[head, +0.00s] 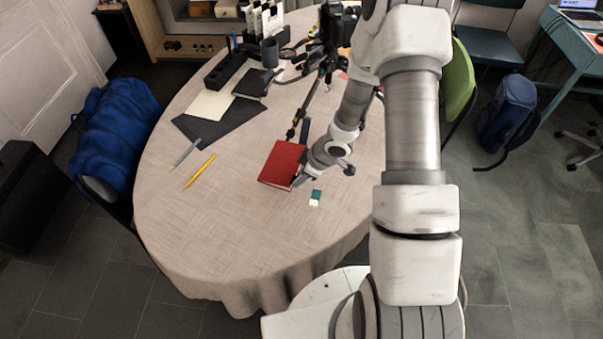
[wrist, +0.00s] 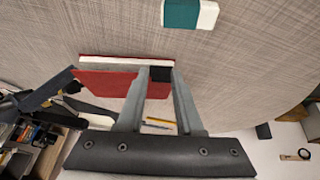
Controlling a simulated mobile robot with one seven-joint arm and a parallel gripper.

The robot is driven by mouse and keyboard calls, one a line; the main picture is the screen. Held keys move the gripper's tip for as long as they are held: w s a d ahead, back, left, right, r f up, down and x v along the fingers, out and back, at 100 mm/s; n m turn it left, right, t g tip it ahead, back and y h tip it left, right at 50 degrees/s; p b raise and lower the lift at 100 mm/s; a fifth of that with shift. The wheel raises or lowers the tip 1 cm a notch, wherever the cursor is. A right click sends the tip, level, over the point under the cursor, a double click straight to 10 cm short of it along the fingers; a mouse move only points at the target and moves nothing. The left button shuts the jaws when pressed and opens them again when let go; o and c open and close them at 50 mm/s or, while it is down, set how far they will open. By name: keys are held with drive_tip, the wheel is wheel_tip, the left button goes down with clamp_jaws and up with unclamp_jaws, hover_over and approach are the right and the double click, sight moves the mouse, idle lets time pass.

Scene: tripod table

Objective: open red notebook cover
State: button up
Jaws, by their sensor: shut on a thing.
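The red notebook (head: 281,162) lies on the round cloth-covered table, near its middle right. In the head view it looks closed, with its right edge at my gripper (head: 300,179). In the wrist view the notebook (wrist: 98,83) shows a red face and a white strip of page edges. My gripper (wrist: 160,78) has its fingers at the notebook's edge, with red cover and a small dark patch between them. It is shut on the notebook; whether it holds the cover alone I cannot tell.
A green and white eraser (head: 316,197) lies close by the notebook. A yellow pencil (head: 199,171) and a grey pen (head: 187,152) lie to the left. The table's front is clear.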

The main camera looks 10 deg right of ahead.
drive_tip(key=shift+a+r+p, duration=0.15)
drive_tip(key=shift+r+p, duration=0.3)
drive_tip(key=shift+p, duration=0.3)
drive_tip(key=shift+a+r+g+h+p, duration=0.15)
drive_tip(key=shift+r+g+h+p, duration=0.15)
drive_tip(key=shift+h+p, duration=0.3)
drive_tip(key=shift+w+a+r+g+h+p, duration=0.2)
drive_tip(key=shift+a+r+h+p, duration=0.3)
drive_tip(key=shift+p, duration=1.3)
drive_tip(key=shift+w+a+r+g+h+p, duration=0.2)
drive_tip(key=shift+r+p, duration=0.45)
drive_tip(key=shift+p, duration=1.1)
drive_tip(key=shift+w+a+r+m+g+h+p, duration=0.1)
drive_tip(key=shift+a+r+m+g+h+p, duration=0.35)
drive_tip(key=shift+p, duration=1)
drive_tip(key=shift+w+a+r+h+p, duration=0.1)
drive_tip(key=shift+a+r+h+p, duration=0.1)
drive_tip(key=shift+h+p, duration=0.25)
drive_tip(key=shift+g, duration=0.25)
